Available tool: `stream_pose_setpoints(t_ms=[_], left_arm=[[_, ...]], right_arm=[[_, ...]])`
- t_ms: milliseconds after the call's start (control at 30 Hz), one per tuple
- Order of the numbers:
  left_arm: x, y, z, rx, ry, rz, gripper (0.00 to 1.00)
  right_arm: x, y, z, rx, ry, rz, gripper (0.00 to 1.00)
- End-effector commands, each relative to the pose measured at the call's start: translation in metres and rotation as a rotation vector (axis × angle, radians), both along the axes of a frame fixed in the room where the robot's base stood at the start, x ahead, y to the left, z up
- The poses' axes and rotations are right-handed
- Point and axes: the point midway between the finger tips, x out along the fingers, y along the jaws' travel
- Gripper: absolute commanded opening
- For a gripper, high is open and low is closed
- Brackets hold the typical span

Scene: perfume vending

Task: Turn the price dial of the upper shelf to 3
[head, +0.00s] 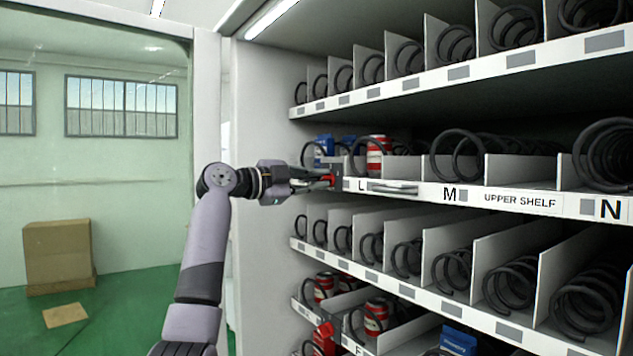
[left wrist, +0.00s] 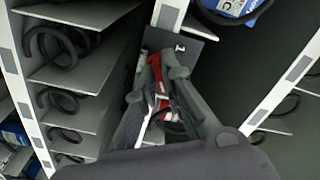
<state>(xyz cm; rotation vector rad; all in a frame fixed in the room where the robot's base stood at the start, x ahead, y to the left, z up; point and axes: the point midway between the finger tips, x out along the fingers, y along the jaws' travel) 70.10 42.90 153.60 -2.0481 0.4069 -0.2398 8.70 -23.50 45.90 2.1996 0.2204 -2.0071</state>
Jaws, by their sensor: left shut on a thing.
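The upper shelf (head: 528,200) carries a label reading "UPPER SHELF" and the letters L, M and N. At its left end is a dark plate (head: 336,170) with the red price dial (head: 327,182) on it. My left gripper (head: 322,183) reaches in from the left and is shut on the red dial. In the left wrist view the dial (left wrist: 156,66) shows red between the fingers (left wrist: 165,75), in front of the dark plate (left wrist: 188,46). A small white mark shows on the plate, too small to read. The fingers hide part of the dial. My right gripper is not in view.
Other shelves with black spiral coils lie above and below. Red-and-white cans (head: 376,156) and blue packs (head: 324,146) stand behind the upper shelf's front. The cabinet's white side wall (head: 262,230) is close to my left arm. A cardboard box (head: 58,254) stands far left.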

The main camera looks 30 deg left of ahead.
Motion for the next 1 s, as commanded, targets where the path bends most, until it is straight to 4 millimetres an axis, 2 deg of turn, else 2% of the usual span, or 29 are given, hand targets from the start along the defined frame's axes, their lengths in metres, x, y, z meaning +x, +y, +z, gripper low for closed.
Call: stream_pose_setpoints(t_ms=[100, 133, 400, 767, 867, 1000], left_arm=[[0.000, -0.001, -0.001, 0.003, 0.002, -0.002, 0.00], [0.000, -0.001, -0.001, 0.003, 0.002, -0.002, 0.10], [0.000, 0.000, -0.001, 0.001, 0.002, -0.001, 0.28], [-0.003, 0.002, 0.000, 0.000, 0.000, 0.001, 0.28], [-0.013, 0.007, 0.000, -0.001, -0.001, 0.002, 0.28], [-0.039, 0.018, -0.001, 0.001, 0.000, 0.004, 0.28]], right_arm=[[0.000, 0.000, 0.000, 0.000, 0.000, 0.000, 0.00], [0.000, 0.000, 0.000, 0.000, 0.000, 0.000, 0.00], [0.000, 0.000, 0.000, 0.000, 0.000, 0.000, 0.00], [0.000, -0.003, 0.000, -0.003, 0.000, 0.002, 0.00], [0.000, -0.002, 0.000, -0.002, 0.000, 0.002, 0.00], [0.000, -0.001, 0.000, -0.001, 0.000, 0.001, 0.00]])
